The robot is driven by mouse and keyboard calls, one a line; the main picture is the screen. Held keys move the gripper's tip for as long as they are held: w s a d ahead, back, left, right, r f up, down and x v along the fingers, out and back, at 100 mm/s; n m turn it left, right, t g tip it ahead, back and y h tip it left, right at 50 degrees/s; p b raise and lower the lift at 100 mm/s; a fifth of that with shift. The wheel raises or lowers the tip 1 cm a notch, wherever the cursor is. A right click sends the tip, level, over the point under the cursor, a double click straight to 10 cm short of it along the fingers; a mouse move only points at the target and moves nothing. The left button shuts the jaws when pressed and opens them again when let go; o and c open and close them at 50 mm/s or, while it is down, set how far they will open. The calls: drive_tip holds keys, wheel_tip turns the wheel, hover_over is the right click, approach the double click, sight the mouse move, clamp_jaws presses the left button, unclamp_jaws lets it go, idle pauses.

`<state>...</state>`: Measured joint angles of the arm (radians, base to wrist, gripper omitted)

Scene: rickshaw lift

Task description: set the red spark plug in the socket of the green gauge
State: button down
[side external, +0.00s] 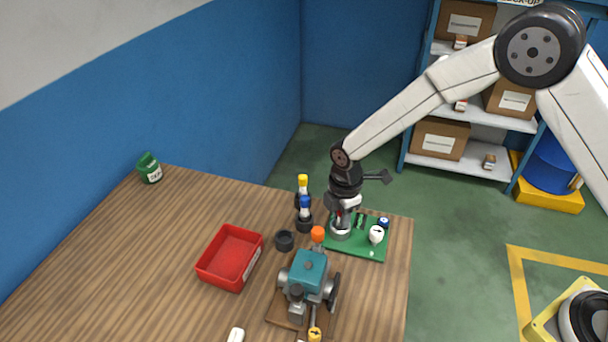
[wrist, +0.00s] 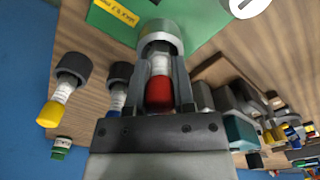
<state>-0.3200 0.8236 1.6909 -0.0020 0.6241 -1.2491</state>
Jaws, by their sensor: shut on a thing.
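The red spark plug (wrist: 159,92) has a red cap and a white body with a label. My gripper (wrist: 164,72) is shut on it, with a finger on each side. In the side view my gripper (side external: 344,203) points down over the green gauge (side external: 352,249), a green board with a grey round socket (side external: 340,232) and a white dial (side external: 376,234). In the wrist view the plug's far end is at the mouth of the grey socket (wrist: 160,28), lined up with it. How deep it sits is hidden.
Yellow (side external: 303,184) and blue (side external: 305,206) plugs stand in black holders left of the gauge. An empty black holder (side external: 285,240), a red tray (side external: 229,258) and a teal machine (side external: 308,271) are nearby. The table's left part is mostly clear.

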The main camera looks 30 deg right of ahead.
drive_tip(key=shift+f, duration=0.1)
idle(0.8)
unclamp_jaws()
drive_tip(key=shift+r, duration=0.2)
idle(0.3)
drive_tip(key=shift+r, duration=3.3)
drive_tip(key=s+d+r+m+t, duration=0.1)
drive_tip(key=s+d+r+m, duration=0.1)
drive_tip(key=s+d+m, duration=0.5)
drive_tip(key=s+d+r+m+t, duration=0.1)
drive_tip(key=s+d+r+m, duration=0.2)
drive_tip(key=s+d+m, duration=0.5)
drive_tip(key=s+m, duration=0.2)
drive_tip(key=m, duration=0.1)
drive_tip(key=shift+t, duration=0.3)
